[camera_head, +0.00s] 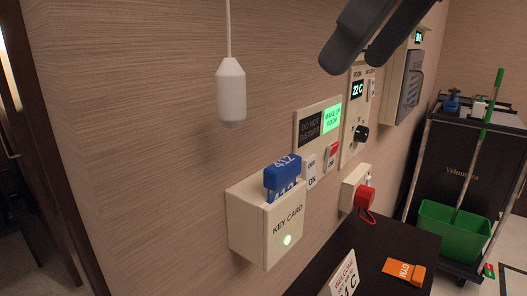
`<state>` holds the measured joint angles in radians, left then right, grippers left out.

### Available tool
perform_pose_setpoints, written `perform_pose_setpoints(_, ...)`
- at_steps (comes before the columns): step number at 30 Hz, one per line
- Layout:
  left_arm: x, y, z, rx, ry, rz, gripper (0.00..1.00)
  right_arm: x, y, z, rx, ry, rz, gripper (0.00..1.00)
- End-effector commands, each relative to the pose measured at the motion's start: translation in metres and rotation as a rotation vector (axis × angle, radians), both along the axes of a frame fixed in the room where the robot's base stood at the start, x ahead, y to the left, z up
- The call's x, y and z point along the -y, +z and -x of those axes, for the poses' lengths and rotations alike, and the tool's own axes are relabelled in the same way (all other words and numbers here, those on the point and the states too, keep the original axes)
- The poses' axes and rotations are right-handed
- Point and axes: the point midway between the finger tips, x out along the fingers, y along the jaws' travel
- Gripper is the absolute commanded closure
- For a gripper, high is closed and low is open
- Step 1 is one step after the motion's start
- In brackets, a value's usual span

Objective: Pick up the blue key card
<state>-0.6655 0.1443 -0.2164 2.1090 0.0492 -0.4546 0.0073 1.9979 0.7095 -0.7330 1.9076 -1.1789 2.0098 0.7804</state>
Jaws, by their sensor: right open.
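The blue key card (283,174), marked 412, stands upright in the top of the cream key card holder (262,232) on the wall. Its lower part is hidden inside the holder, which shows a lit green light on its front. My right gripper (359,62) enters from the top edge, with two dark fingers apart and nothing between them. It is above and to the right of the card in the picture, clear of it. My left gripper is not in view.
A white pull-cord handle (231,92) hangs left of the card. Wall panels (317,124), a thermostat (357,110) and a red plug (365,197) are to the right. A dark table (385,242) bears an orange GYM tag (404,270). A cleaning cart (458,150) stands far right.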

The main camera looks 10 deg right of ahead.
Motion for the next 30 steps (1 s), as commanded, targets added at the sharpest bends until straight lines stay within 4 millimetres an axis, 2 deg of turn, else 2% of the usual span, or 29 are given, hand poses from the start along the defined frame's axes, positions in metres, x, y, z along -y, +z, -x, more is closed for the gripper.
perform_pose_setpoints(4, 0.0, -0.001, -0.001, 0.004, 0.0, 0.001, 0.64, -0.005, -0.016, -0.007, -0.002, 0.001, 0.002, 0.25)
perform_pose_setpoints(10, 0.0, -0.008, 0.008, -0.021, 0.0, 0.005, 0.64, -0.019, -0.052, -0.025, -0.005, 0.002, 0.002, 0.25)
perform_pose_setpoints(15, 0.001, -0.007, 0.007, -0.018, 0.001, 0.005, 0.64, -0.03, -0.078, -0.038, -0.003, 0.001, 0.002, 0.25)
perform_pose_setpoints(23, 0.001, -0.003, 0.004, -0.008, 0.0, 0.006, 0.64, -0.036, -0.094, -0.046, -0.001, 0.002, 0.001, 0.25)
perform_pose_setpoints(30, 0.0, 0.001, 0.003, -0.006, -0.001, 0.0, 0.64, -0.045, -0.125, -0.06, -0.004, 0.002, 0.0, 0.25)
